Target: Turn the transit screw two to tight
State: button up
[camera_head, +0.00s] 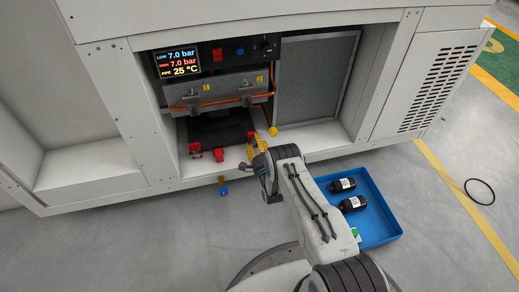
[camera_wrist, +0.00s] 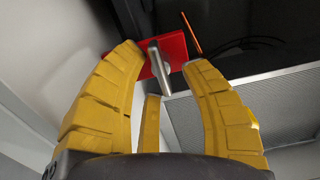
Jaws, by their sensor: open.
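In the wrist view a red plate (camera_wrist: 172,50) carries a silver metal screw or bar (camera_wrist: 159,67). My gripper (camera_wrist: 166,62) has its yellow fingers spread, with the bar's near end between them and gaps visible on both sides. I cannot tell whether any finger touches it. In the head view my gripper (camera_head: 255,142) is at the right front of the open bay, and its fingers partly hide the red part there. No number shows on this screw.
Red fittings (camera_head: 220,155) stand left of my gripper on the bay floor. A display (camera_head: 178,63) and numbered grey plates (camera_head: 206,90) are above. A mesh panel (camera_head: 315,80) is on the right. A blue tray (camera_head: 375,225) with black bottles (camera_head: 352,204) lies on the floor.

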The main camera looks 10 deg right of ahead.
jog(key=s, duration=1.1)
jog(key=shift+s, duration=0.4)
